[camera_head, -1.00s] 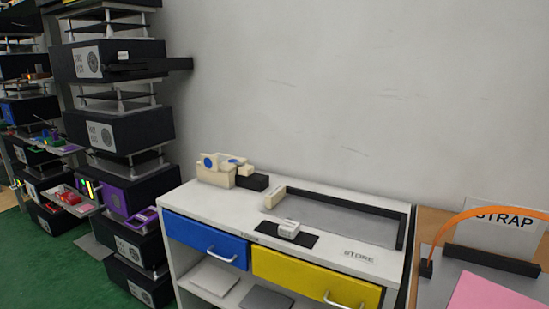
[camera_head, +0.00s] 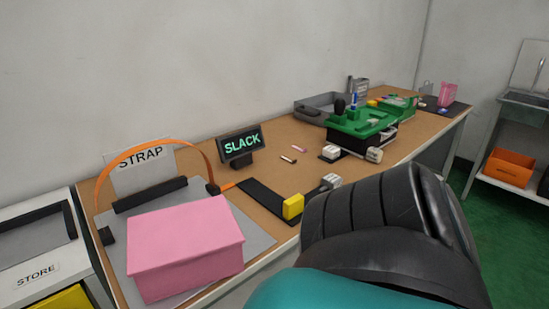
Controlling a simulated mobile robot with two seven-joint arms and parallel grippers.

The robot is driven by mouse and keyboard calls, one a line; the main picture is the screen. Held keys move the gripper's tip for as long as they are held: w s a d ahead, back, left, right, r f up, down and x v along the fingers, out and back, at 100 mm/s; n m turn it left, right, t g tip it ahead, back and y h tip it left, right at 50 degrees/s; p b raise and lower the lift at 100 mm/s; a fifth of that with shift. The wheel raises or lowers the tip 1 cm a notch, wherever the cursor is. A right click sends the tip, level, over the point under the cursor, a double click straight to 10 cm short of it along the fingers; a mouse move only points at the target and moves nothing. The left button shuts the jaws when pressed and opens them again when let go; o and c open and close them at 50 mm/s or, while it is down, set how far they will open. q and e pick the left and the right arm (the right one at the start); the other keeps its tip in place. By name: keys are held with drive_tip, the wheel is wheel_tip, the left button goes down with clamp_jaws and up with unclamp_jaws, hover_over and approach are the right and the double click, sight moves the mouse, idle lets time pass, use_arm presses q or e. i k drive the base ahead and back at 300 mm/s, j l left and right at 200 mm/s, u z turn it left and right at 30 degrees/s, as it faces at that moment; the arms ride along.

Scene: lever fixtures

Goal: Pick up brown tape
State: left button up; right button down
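I cannot make out any brown tape in the head view. Small items on the wooden workbench (camera_head: 262,161) include a thin brown-and-dark piece (camera_head: 288,160) and a pink piece (camera_head: 299,149), too small to identify. An orange strap (camera_head: 142,147) arches over the STRAP sign at the left. Neither gripper shows. A large black and teal part of my own arm fills the lower right and hides the bench's front edge there.
A pink box (camera_head: 186,250) sits at the bench's front left, beside a SLACK display (camera_head: 240,143) and a yellow block (camera_head: 293,207). A green fixture (camera_head: 362,121), grey tray (camera_head: 318,106) and pink cup (camera_head: 447,94) stand farther right. An orange bin (camera_head: 509,168) is on a shelf.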

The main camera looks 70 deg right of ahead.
sight(293, 162)
drive_tip(key=z, duration=2.35)
drive_tip(key=i+l+u, duration=0.1)
drive_tip(key=u, duration=1)
drive_tip(key=l+u, duration=0.7)
drive_tip(key=l, duration=0.15)
drive_tip(key=k+l+u, duration=0.2)
drive_tip(key=l, duration=0.25)
drive_tip(key=l+u, duration=0.2)
drive_tip(key=l, duration=0.25)
drive_tip(key=k+l, duration=0.1)
drive_tip(key=l, duration=0.35)
drive_tip(key=k+l, duration=0.15)
drive_tip(key=l, duration=0.25)
drive_tip(key=k+l, duration=0.1)
drive_tip(key=l, duration=0.35)
drive_tip(key=k+l+u, duration=0.1)
drive_tip(key=l, duration=0.3)
